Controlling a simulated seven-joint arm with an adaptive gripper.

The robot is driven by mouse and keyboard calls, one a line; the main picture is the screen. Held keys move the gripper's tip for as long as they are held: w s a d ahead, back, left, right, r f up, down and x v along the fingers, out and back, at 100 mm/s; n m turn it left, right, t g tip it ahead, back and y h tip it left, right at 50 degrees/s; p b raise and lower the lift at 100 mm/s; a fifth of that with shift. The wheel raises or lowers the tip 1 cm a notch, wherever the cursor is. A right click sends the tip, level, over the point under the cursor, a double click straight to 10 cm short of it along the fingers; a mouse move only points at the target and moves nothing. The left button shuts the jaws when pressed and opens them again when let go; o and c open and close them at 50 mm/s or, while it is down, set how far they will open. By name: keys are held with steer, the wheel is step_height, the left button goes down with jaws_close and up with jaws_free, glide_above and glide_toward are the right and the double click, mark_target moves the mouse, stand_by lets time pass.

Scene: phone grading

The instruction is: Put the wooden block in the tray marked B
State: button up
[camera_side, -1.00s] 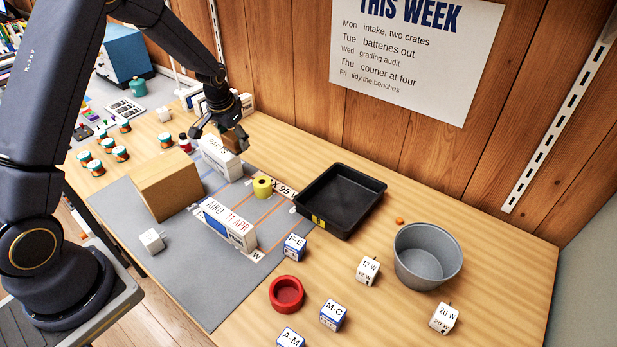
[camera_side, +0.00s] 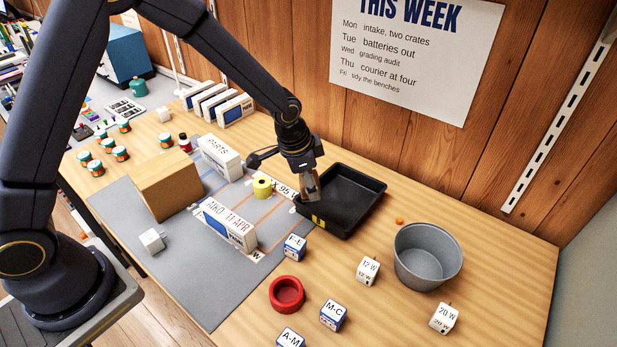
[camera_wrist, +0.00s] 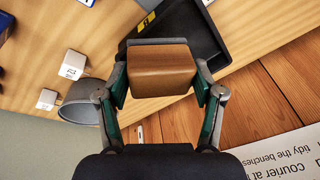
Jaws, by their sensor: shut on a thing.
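The wooden block (camera_wrist: 160,70) is brown and held between the fingers of my gripper (camera_wrist: 160,82) in the wrist view. In the side view my gripper (camera_side: 311,188) is at the left part of the black tray (camera_side: 357,216), with the block partly hidden by the fingers. The wrist view shows the black tray (camera_wrist: 205,30) behind the block. I cannot tell the block's exact height over the tray. The tray has a yellow label (camera_side: 318,221) on its front wall; its letter is too small to read.
A grey bucket (camera_side: 428,257) stands right of the tray. A yellow roll (camera_side: 262,187), a white AIKO box (camera_side: 228,224) and a cardboard box (camera_side: 166,185) stand to the left. A red ring (camera_side: 287,294) and several white cubes lie in front. The wooden wall is close behind.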

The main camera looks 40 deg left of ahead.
steer(key=w+f, duration=0.2)
steer(key=w, duration=0.1)
steer(key=w+d+f, duration=0.1)
steer(key=w+f, duration=0.2)
steer(key=w, duration=0.1)
steer(key=w+d+f, duration=0.1)
steer(key=w+f, duration=0.2)
steer(key=w, duration=0.1)
steer(key=shift+w+f, duration=0.15)
steer(key=shift+f, duration=0.1)
steer(key=shift+s+x, duration=0.15)
steer(key=shift+x, duration=0.7)
steer(key=shift+s+x, duration=0.15)
steer(key=shift+x, duration=0.7)
steer(key=shift+f, duration=0.2)
steer(key=o, duration=1.2)
steer(key=shift+c, duration=0.2)
